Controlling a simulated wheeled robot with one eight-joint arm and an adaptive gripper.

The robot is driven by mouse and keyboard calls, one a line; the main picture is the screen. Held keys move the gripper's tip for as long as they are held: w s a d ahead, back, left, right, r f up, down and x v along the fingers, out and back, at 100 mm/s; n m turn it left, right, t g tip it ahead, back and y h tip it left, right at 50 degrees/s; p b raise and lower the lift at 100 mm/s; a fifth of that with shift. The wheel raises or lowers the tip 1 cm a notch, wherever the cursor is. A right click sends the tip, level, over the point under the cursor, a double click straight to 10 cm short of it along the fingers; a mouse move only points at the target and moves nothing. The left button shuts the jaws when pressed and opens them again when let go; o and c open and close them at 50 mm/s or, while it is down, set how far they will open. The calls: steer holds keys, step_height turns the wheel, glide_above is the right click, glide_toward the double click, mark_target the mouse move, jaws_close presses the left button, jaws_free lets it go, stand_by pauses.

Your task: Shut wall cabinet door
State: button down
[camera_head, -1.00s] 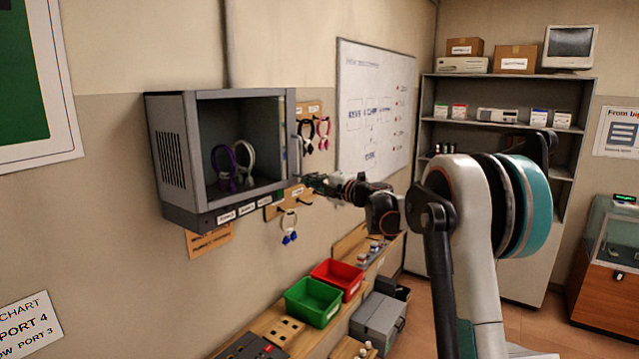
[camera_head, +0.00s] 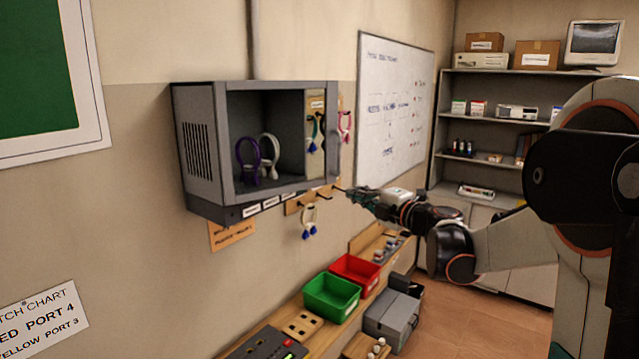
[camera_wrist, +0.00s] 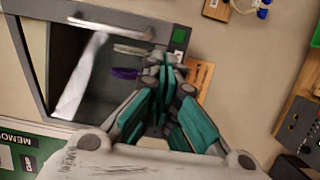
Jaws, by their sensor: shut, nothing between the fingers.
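The grey wall cabinet (camera_head: 200,150) hangs on the left wall. Its framed door (camera_head: 270,88) looks ajar, its free right edge standing out from the wall; wall hooks show through it. The door handle (camera_head: 323,152) is on that edge and shows at the top of the wrist view (camera_wrist: 110,25). A purple loop (camera_head: 246,160) and a white loop (camera_head: 270,155) are inside. My gripper (camera_head: 342,188) is shut and empty, near the door's lower right corner. In the wrist view its fingers (camera_wrist: 160,65) overlap the cabinet area. I cannot tell whether they touch the door.
A hook rail (camera_head: 298,204) with hanging loops is under the cabinet's right side. Below are a green bin (camera_head: 331,297), a red bin (camera_head: 356,274) and a grey case (camera_head: 391,318). A whiteboard (camera_head: 395,105) and shelving (camera_head: 520,95) stand beyond. Floor shows at the right.

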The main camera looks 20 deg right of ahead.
mark_target(321, 184)
steer(key=shift+h, duration=0.3)
steer(key=p+x, duration=0.1)
steer(key=x, duration=0.3)
steer(key=a+p+x, duration=0.1)
steer(key=x, duration=0.2)
steer(key=a+p+x, duration=0.1)
steer(key=x, duration=0.3)
steer(key=shift+a+f, duration=0.2)
steer(key=w+a+n+g+y+b, duration=0.1)
steer(key=w+a+n+y+b, duration=0.1)
steer(key=w, duration=0.7)
steer(key=shift+a+y+b, duration=0.35)
steer(key=shift+y+b, duration=0.1)
steer(key=shift+y, duration=0.65)
steer(key=shift+s, duration=0.1)
